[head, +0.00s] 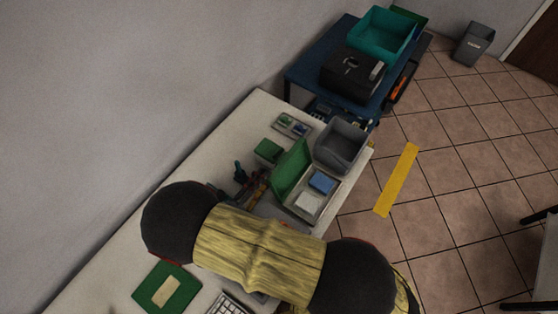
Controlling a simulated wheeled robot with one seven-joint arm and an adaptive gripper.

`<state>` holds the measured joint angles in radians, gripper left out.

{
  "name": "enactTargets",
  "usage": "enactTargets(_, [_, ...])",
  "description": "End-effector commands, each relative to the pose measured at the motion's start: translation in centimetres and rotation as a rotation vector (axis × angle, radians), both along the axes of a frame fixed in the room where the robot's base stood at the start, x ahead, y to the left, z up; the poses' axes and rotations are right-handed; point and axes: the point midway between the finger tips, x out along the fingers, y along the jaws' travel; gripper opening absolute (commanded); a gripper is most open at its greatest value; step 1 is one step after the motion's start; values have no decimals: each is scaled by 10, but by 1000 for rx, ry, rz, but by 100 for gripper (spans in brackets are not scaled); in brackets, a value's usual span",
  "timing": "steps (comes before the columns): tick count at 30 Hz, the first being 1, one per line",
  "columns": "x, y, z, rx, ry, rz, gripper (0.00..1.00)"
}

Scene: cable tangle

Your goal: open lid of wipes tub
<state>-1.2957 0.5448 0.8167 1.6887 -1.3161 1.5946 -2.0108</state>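A pale open box (325,211) stands on the white bench, with a green lid (292,170) tilted up on its left side. A blue block (322,182) and a white block (308,203) lie inside it. A small green box (268,151) sits to its left and looks closed. I cannot tell for sure which of these is the wipes tub. My arm, yellow with dark joints, crosses the foreground and hides part of the bench. My gripper is not in view.
A grey bin (341,146) stands behind the open box. Tools (256,186) and a small tray (291,125) lie nearby. A green board (167,288) and a keyboard (229,304) are at the front. A blue table (302,74) holds a black case and teal crate. The tiled floor at right is mostly clear.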

Motion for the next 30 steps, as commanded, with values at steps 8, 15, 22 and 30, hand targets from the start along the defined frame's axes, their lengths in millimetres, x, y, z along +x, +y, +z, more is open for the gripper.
enactTargets(8, [46, -28, -1, 2, -1, -5, 25])
enactTargets(15, [66, -39, 0, 3, 0, -3, 25])
enactTargets(22, [70, -41, 0, 2, 0, 0, 25])
enactTargets(30, [70, -41, 0, 2, 0, 0, 17])
